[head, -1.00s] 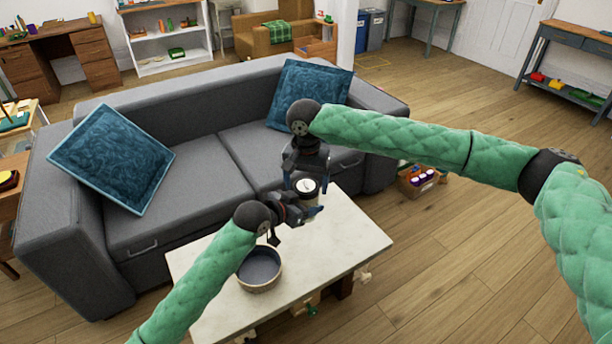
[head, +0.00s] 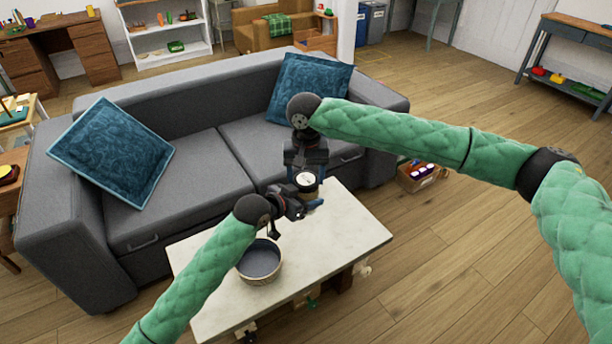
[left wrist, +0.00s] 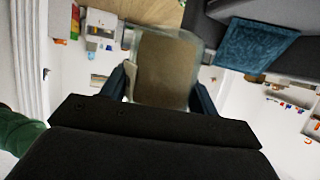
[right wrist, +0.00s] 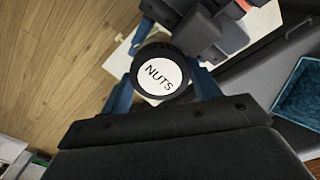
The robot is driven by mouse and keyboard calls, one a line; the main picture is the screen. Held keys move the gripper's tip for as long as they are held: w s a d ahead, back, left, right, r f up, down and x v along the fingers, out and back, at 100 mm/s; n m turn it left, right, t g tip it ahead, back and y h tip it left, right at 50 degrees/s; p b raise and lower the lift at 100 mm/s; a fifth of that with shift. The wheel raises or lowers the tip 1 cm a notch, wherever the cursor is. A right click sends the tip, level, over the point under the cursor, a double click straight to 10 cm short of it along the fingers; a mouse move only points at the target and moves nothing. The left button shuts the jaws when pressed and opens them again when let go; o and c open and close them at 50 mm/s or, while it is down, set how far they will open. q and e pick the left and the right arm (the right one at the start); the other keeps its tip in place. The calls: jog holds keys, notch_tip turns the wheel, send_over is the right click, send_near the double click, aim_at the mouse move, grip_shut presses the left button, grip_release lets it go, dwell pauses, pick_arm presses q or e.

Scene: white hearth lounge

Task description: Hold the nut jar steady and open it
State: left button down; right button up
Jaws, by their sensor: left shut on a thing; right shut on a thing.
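The nut jar (head: 308,194) is above the right part of the white coffee table (head: 335,240); I cannot tell whether it touches the top. My left gripper (head: 312,203) is shut on the jar's body from the near left. In the left wrist view the clear jar with brown contents (left wrist: 166,68) sits between two blue fingers. My right gripper (head: 306,176) reaches down from above and is shut on the dark-rimmed lid (head: 306,179). The seam between lid and jar is hidden.
A round bowl (head: 260,264) stands on the table, left of and nearer than the jar. A grey sofa (head: 180,187) with blue cushions is close behind the table. A wooden crate (head: 418,178) stands on the floor to the right. The table's right part is clear.

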jog(key=o, duration=1.1)
jog(key=shift+r, duration=2.25)
jog(key=shift+c, duration=0.5)
jog(key=shift+r+m, duration=1.5)
jog(key=shift+r, duration=0.15)
jog(key=shift+f, duration=3.9)
